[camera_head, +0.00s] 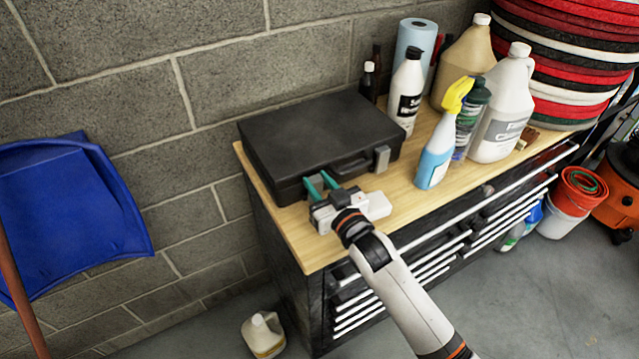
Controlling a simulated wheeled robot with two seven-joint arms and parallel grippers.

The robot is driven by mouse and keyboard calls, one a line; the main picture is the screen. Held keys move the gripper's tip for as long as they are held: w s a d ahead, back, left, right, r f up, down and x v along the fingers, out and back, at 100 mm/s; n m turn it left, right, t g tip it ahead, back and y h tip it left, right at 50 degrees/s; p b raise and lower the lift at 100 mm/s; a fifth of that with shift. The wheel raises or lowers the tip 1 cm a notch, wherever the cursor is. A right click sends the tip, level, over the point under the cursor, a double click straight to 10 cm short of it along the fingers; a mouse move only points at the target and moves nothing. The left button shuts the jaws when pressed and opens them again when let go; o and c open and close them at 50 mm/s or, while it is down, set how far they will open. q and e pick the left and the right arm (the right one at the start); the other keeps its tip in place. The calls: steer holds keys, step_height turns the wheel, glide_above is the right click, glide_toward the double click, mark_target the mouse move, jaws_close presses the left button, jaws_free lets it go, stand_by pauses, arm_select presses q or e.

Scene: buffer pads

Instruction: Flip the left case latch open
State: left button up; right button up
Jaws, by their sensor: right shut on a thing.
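A closed black case (315,135) lies flat on the wooden top of a tool cabinet, its handle and latches facing the front. The grey right latch (381,158) shows on its front edge. The left latch is hidden behind my right gripper. My right gripper (321,183), with teal fingertips, is at the left part of the case's front edge, where the left latch sits. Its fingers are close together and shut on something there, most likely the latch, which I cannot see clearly. My left gripper is not in view.
A blue and white spray bottle (436,150) with a yellow head stands right of the case. White and tan jugs (503,105), other bottles and a blue paper roll (414,42) crowd behind it. The wooden top (300,240) is clear in front of the case. A block wall stands behind.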

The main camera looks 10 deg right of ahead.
steer(key=shift+s+f+t+b, duration=0.15)
steer(key=shift+f+t+b, duration=0.2)
steer(key=shift+b, duration=0.55)
steer(key=shift+s+d+t+y+b, duration=0.15)
steer(key=shift+s+t+y+b, duration=0.1)
steer(key=shift+y+b, duration=0.25)
steer(key=shift+r, duration=0.15)
steer(key=o, duration=1)
steer(key=b+v, duration=0.2)
steer(key=v, duration=0.9)
steer(key=shift+s+d, duration=0.1)
steer(key=shift+s, duration=0.35)
